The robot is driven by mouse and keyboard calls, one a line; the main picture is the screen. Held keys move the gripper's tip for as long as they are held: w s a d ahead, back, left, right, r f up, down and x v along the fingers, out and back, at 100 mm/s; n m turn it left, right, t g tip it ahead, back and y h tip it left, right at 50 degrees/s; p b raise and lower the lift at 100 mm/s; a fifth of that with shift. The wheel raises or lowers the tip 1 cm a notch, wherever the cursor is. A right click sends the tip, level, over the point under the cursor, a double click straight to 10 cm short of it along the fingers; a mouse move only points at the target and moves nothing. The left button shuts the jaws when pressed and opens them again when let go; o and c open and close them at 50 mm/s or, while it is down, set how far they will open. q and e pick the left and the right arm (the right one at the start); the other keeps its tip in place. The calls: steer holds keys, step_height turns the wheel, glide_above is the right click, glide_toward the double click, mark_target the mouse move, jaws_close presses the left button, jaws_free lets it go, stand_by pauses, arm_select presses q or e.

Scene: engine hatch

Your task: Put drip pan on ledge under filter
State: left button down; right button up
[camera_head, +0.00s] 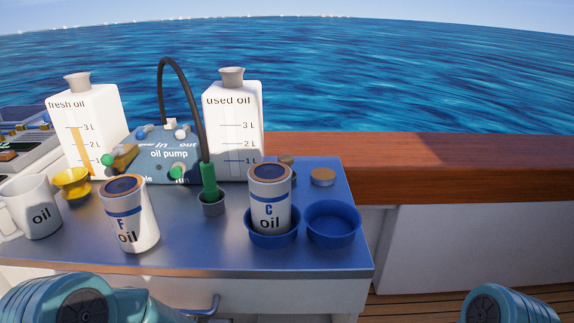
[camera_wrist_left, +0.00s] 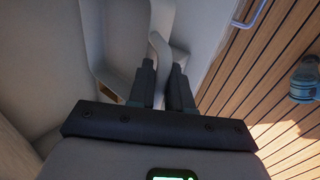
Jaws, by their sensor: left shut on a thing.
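An empty blue round pan (camera_head: 333,236), likely the drip pan, sits at the right end of the metal worktop (camera_head: 200,250). A second blue pan (camera_head: 272,240) beside it holds a white canister marked C oil (camera_head: 270,195). A white canister marked F oil (camera_head: 130,225) stands tilted in the picture, farther left. My left gripper (camera_wrist_left: 167,85) shows only in the left wrist view. It is shut on a pale, bent bar (camera_wrist_left: 159,48) that looks like a handle, beside a pale panel. My right gripper is not in view. I cannot make out a ledge under a filter.
The oil pump (camera_head: 165,155), fresh oil bottle (camera_head: 85,130) and used oil bottle (camera_head: 232,125) stand at the back. A mug (camera_head: 35,210), yellow funnel-like cup (camera_head: 72,184) and grey cup (camera_head: 211,207) stand on the worktop. A drawer handle (camera_head: 205,310) is in front. Plank deck (camera_wrist_left: 265,85) lies below.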

arm_select(q)
steer(key=d, duration=1.5)
steer(key=shift+d+f+b, duration=0.15)
steer(key=shift+f+b, duration=0.9)
steer(key=shift+f, duration=1.05)
steer(key=shift+d+f+b, duration=0.15)
steer(key=shift+f+b, duration=0.85)
steer(key=shift+f, duration=1.05)
